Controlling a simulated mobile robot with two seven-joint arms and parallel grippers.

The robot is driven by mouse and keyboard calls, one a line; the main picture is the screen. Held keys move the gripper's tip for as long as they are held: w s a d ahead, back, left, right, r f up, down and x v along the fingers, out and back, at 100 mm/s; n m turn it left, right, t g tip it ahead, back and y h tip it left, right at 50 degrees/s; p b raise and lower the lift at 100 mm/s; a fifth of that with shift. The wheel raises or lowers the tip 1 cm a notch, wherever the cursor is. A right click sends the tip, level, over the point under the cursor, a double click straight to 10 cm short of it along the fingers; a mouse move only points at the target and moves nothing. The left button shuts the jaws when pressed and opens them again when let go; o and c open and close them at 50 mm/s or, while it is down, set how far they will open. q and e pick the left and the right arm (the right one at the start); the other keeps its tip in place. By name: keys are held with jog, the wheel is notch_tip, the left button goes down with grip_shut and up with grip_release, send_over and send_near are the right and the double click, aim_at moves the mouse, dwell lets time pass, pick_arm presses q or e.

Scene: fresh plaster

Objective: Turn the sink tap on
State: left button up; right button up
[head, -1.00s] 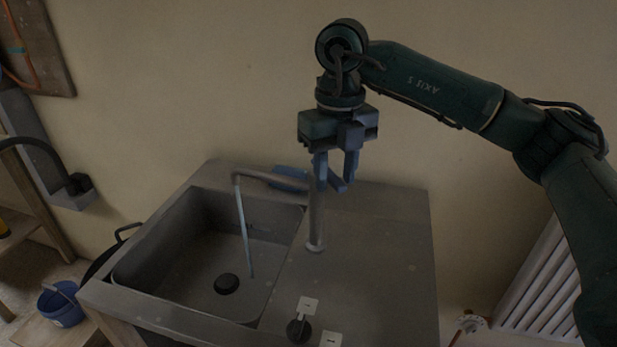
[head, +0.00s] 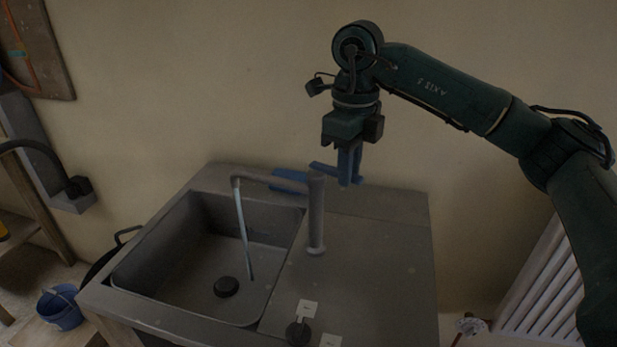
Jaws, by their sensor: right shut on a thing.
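The grey sink tap (head: 316,220) stands upright on the worktop right of the basin (head: 175,245). Its spout reaches left over the basin. A thin pale stream (head: 243,230) runs from the spout end down into the basin, near the dark drain (head: 226,287). A blue lever (head: 322,168) shows at the top of the tap column. My right gripper (head: 350,180) points down just right of the column top, its blue fingers close together on the lever. The fingers and lever are similar in colour, so the exact contact is hard to see. My left gripper is not in view.
A blue item (head: 287,181) lies behind the spout by the wall. A dark knob (head: 298,331) and white labels (head: 308,308) are at the worktop's front. A blue bucket (head: 60,308) stands at lower left, a white radiator (head: 540,285) at right.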

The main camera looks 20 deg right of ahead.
jog(key=shift+w+d+n, duration=0.35)
jog(key=shift+d+n, duration=0.05)
jog(key=shift+n, duration=0.5)
jog(key=shift+w+d+n+p, duration=0.2)
jog(key=shift+w+n, duration=0.05)
jog(key=shift+n, duration=0.35)
jog(key=shift+w+d+n+p, duration=0.15)
jog(key=shift+w+d+n, duration=0.05)
jog(key=shift+n, duration=0.4)
jog(key=o, duration=0.8)
